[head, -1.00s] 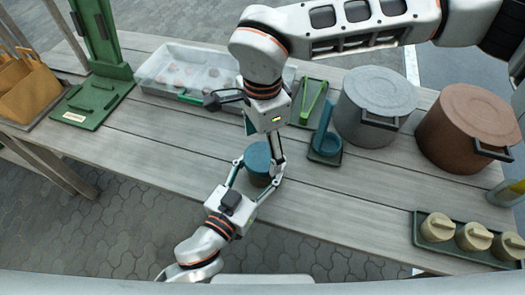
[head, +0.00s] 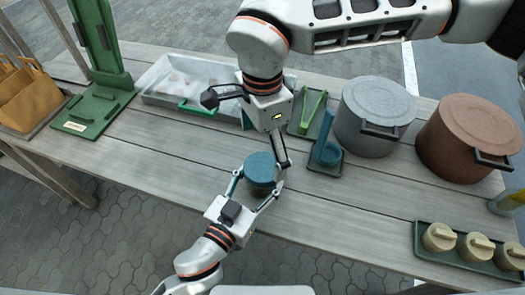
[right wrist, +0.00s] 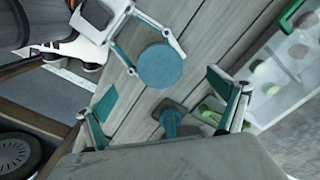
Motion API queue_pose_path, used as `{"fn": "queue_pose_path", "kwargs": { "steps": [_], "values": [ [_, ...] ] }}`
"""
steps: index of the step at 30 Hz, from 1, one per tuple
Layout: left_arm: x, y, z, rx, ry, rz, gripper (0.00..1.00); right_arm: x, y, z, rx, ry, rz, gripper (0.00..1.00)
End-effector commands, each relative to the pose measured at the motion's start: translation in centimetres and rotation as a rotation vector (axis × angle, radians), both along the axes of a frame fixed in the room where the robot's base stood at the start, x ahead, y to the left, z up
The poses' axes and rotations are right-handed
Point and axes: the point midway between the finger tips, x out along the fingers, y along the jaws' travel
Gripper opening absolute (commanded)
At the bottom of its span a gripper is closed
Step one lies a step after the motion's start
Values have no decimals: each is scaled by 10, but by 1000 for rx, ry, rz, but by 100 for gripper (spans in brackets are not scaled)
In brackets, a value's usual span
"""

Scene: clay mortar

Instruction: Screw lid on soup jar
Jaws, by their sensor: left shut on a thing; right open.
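The soup jar (head: 261,188) is upright at the table's near side, with a round teal lid (head: 260,166) on its top. The lid also shows as a teal disc in the right wrist view (right wrist: 161,66). I cannot tell whether it is screwed tight. My left gripper (head: 259,186) is shut around the jar from the near side, one finger on each side. My right gripper (head: 266,146) is open and empty, beside and above the jar's far side. Its spread teal-padded fingers show in the right wrist view (right wrist: 168,102), with the lid beyond them.
A blue ladle stand (head: 325,158), a green tray with tongs (head: 311,112), a grey pot (head: 375,115) and a brown pot (head: 468,135) stand to the right. A clear bin (head: 160,90) is behind left. A green tray (head: 428,252) holds yellowish lidded pots. The table left of the jar is clear.

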Motion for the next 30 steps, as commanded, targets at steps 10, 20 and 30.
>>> {"fn": "queue_pose_path", "kwargs": {
  "steps": [10,20,30],
  "values": [
    [0,0,1,-1,-2,0,0,0,0,71,0,-3,-1,96],
    [0,0,1,-1,-2,0,0,0,0,99,0,0,1,96],
    [0,0,1,-1,-2,0,74,0,0,99,0,0,0,96]
  ]
}}
